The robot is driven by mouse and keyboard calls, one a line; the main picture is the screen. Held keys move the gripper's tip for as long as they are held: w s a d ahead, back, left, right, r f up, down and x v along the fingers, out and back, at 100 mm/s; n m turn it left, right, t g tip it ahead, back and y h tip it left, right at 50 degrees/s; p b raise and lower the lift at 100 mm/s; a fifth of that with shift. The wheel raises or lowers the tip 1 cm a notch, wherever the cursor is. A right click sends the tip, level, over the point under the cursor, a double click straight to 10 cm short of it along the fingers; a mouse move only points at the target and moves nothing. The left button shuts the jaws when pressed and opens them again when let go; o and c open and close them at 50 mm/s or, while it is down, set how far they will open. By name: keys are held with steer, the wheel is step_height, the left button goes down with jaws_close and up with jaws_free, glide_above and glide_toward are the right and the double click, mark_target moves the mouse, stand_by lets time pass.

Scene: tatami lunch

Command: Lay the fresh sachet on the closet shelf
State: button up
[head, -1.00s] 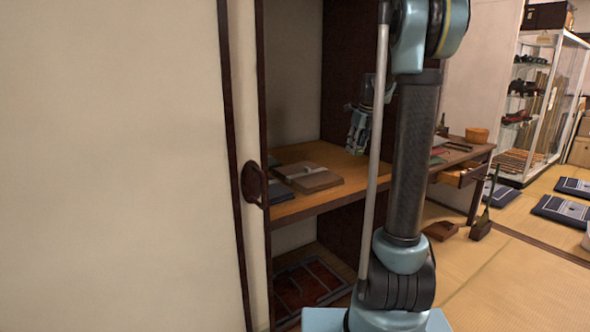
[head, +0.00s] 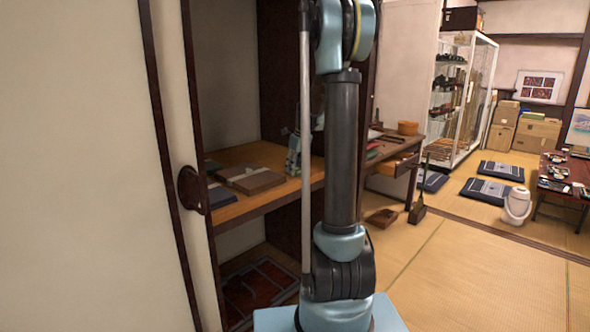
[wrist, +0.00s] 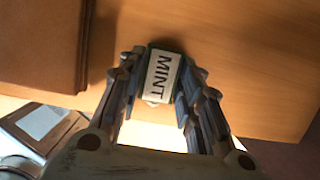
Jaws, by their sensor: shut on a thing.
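My gripper (wrist: 160,80) is shut on a small green sachet (wrist: 162,75) with a white label reading MINT. In the wrist view the sachet sits between the fingertips, over the bare wood of the closet shelf (wrist: 235,45). I cannot tell whether it touches the wood. In the head view my gripper (head: 293,162) is low at the right part of the shelf (head: 240,208), partly behind my own arm. The sachet cannot be made out there.
A brown flat box (head: 255,181) lies on the shelf left of my gripper, with other flat items beside it. A dark closet wall (head: 283,75) stands close on the right. A sliding door (head: 80,160) covers the left side. Open tatami lies to the right.

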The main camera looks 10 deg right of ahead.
steer(key=shift+f, duration=0.1)
steer(key=o, duration=0.8)
steer(key=v, duration=1.2)
steer(key=s+a+f+n, duration=0.1)
steer(key=s+a+n, duration=0.1)
steer(key=s+n, duration=0.75)
steer(key=s+f+n, duration=0.6)
steer(key=s, duration=0.4)
steer(key=s+f+n+h, duration=0.1)
steer(key=s+f+n, duration=0.5)
steer(key=s, duration=0.5)
steer(key=s+f+n, duration=0.6)
steer(key=s+n, duration=0.1)
steer(key=s, duration=0.3)
steer(key=shift+s+n+h, duration=0.25)
steer(key=shift+n+h, duration=0.1)
steer(key=shift+h, duration=0.05)
